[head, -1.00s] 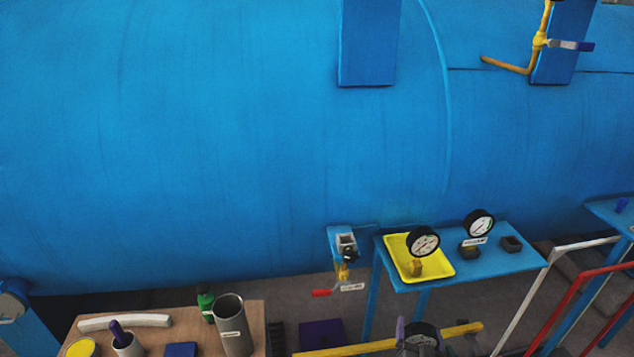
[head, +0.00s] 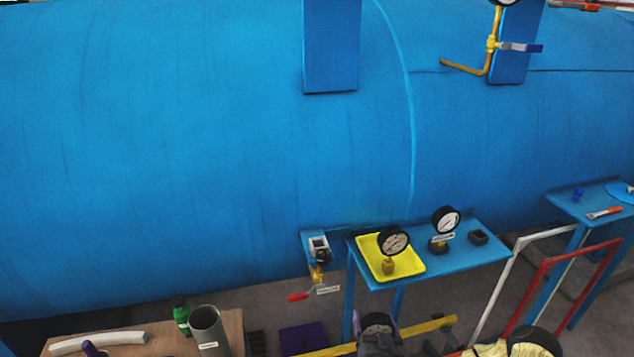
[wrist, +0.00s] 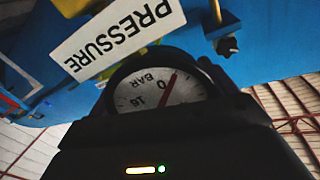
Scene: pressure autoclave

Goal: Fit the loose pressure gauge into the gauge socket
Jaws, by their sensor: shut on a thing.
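In the wrist view my gripper (wrist: 165,125) is a dark body at the bottom, shut. A round black-rimmed gauge dial (wrist: 160,88), reading BAR, shows upside down just beyond it; its stem and the finger contact are hidden. In the head view a dark grey shape with a dial-like disc (head: 376,322), apparently my gripper with the gauge, is at the bottom edge. A grey square fitting (head: 318,244), possibly the socket, sits on a small blue bracket left of the blue table. A white PRESSURE label (wrist: 115,38) is close beyond the held gauge.
Another gauge (head: 393,241) stands in a yellow tray (head: 412,270) on the blue table (head: 470,255), with one more gauge (head: 445,220) to its right.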

